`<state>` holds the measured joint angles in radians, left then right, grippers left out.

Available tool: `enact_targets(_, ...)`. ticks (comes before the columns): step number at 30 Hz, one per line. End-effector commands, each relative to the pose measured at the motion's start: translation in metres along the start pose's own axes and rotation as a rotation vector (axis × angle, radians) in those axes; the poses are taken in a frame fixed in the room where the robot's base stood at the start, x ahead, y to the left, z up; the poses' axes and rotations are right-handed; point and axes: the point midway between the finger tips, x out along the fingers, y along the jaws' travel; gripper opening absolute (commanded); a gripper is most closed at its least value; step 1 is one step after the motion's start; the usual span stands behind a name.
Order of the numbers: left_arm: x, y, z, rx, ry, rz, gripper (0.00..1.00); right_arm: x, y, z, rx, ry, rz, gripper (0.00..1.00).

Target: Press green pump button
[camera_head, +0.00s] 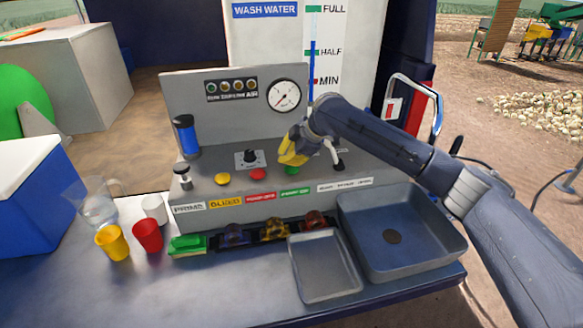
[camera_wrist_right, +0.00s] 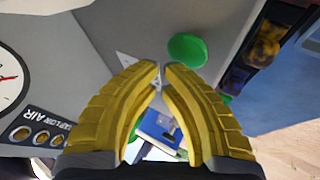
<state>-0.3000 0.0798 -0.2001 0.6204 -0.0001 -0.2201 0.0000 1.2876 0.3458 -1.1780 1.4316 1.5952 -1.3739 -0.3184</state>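The green pump button (camera_head: 292,170) sits on the sloped deck of the grey control panel (camera_head: 215,195), above the green label. In the head view my right gripper (camera_head: 288,158), with yellow fingers, is just above and beside it and covers part of it. In the right wrist view the green button (camera_wrist_right: 187,49) lies just beyond the fingertips (camera_wrist_right: 161,67), slightly to the right, with a visible gap. The two yellow fingers come together at the tips, with nothing held between them. My left gripper is not in view.
A red button (camera_head: 257,174) and a yellow button (camera_head: 222,179) are left of the green one. A black knob (camera_head: 250,157) stands behind them. A faucet (camera_head: 335,155) is at right, above a grey sink (camera_head: 400,245). Cups (camera_head: 148,236) stand at left.

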Motion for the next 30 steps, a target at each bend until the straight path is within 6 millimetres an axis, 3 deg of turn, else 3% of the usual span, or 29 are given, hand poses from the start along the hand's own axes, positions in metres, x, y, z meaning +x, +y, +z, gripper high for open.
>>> enact_targets(30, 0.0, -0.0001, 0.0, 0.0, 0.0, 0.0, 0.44, 0.0147, -0.0104, 0.0096, 0.013, -0.005, -0.014, 0.0)
